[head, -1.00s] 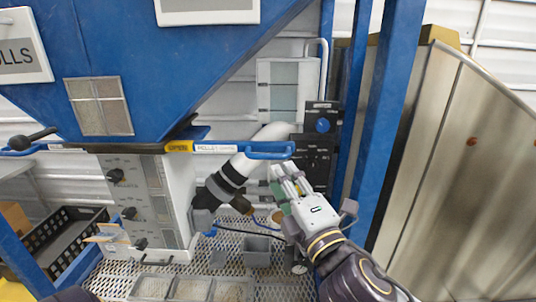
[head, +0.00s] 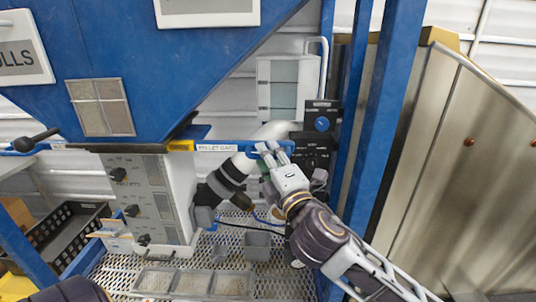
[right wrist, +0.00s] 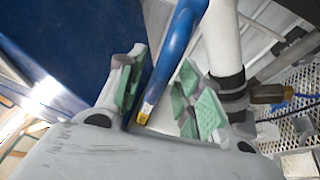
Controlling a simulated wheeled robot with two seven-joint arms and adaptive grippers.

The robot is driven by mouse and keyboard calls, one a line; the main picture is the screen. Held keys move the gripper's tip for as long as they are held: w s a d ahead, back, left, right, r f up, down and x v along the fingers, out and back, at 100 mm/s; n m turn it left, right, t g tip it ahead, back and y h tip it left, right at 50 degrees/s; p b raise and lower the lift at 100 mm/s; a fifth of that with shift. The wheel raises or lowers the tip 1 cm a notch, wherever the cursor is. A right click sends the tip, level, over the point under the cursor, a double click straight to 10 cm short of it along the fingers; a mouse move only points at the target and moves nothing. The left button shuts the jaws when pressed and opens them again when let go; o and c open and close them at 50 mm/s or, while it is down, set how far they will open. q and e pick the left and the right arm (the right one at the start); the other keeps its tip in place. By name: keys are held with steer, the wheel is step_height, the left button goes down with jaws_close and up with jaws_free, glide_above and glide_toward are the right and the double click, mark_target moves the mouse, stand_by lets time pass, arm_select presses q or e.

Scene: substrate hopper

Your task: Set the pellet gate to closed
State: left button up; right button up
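The pellet gate (head: 217,148) is a flat slide under the blue hopper, with a white "PELLET GATE" label and a yellow patch at its left. It sticks out to the right and ends in a blue loop handle, partly hidden by my right gripper (head: 276,151). In the right wrist view the blue handle (right wrist: 176,50) runs between the two green-padded fingers of my right gripper (right wrist: 160,92). The fingers are open, one on each side of the handle, with visible gaps. My left gripper is not in view.
A white pipe with a black collar (head: 226,178) stands below the gate. A grey panel with black knobs (head: 150,200) is left of it. A black control box (head: 320,125) and blue post (head: 387,110) are close right. A small grey cup (head: 257,245) sits on the mesh table below.

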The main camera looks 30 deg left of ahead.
steer(key=shift+w+a, duration=0.15)
steer(key=shift+a, duration=0.1)
steer(key=shift+c, duration=0.3)
jaws_close()
